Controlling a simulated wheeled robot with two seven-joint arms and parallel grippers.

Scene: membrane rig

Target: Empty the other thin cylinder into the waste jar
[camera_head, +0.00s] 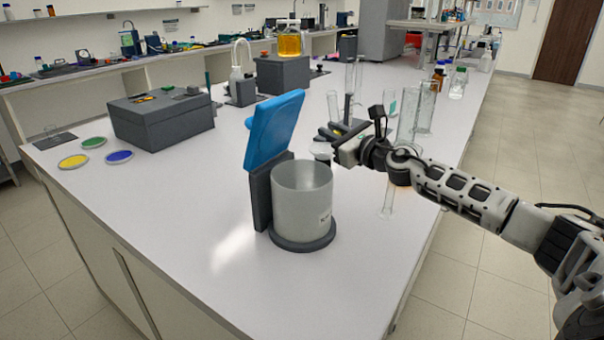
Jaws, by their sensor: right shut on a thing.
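The waste jar (301,207), a grey translucent pot on a dark round base, stands mid-table. Its blue lid (270,130) is tipped up and open at the left. My right gripper (341,151) is just behind and right of the jar, above its rim level in the picture. It is shut on what seems to be a thin cylinder, largely hidden at the jaws; a pale round piece (320,149) shows beside the fingertips. A clear thin cylinder (353,78) shows upright behind the gripper. Another clear cylinder (388,203) shows below my wrist, its upper part hidden. My left gripper is out of view.
Wider glass cylinders (426,107) and bottles (457,84) stand along the right edge behind my arm. A grey box (162,122) and coloured discs (93,142) lie at the left. An amber bottle (289,42) stands on a block behind. The front table is clear.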

